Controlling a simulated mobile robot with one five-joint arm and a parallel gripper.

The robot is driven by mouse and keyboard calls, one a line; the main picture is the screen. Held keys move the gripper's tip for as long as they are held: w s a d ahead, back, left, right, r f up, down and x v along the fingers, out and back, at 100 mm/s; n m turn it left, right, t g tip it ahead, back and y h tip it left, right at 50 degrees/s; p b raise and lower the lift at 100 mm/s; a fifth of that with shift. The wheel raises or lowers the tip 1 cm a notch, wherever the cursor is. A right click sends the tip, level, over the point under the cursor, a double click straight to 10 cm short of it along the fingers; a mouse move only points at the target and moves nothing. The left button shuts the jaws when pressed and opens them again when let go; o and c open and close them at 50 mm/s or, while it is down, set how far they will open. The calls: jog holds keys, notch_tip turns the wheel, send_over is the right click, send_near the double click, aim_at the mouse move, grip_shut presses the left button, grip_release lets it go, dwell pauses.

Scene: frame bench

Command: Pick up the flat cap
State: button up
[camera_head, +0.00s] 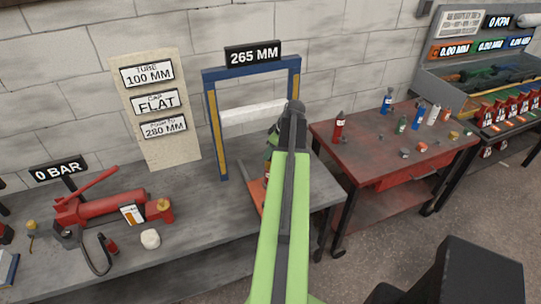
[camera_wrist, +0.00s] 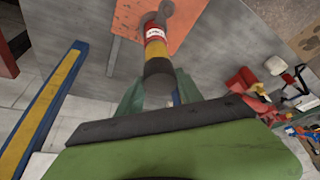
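I cannot single out the flat cap for sure. Several small grey and yellow parts, such as a grey piece (camera_head: 404,153), lie on the red table (camera_head: 375,165) at the right in the head view. My gripper (camera_head: 273,133) is over the workbench, in front of the blue frame, tilted downward. In the wrist view my gripper (camera_wrist: 159,84) has its two green fingers apart, one on each side of the black end of a striped cylinder (camera_wrist: 156,52). A dark bar hides the finger bases. I see no grip on the cylinder.
The blue and yellow press frame (camera_head: 216,130) stands beside my gripper with a white bar across it. A red hand pump (camera_head: 100,207) sits on the workbench (camera_head: 190,235) at the left. An orange plate (camera_wrist: 190,12) lies under the cylinder. Bottles crowd the red table's back.

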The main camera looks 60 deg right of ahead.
grip_shut()
jog(key=shift+r+p, duration=0.6)
notch_tip(320, 180, up, 4)
jog(key=p, duration=0.4)
jog(key=s+d+r+p, duration=0.5)
jog(key=s+d, duration=0.2)
jog(key=d, duration=0.2)
jog(key=shift+d+r+p, duration=0.15)
jog(key=shift+r+p, duration=0.2)
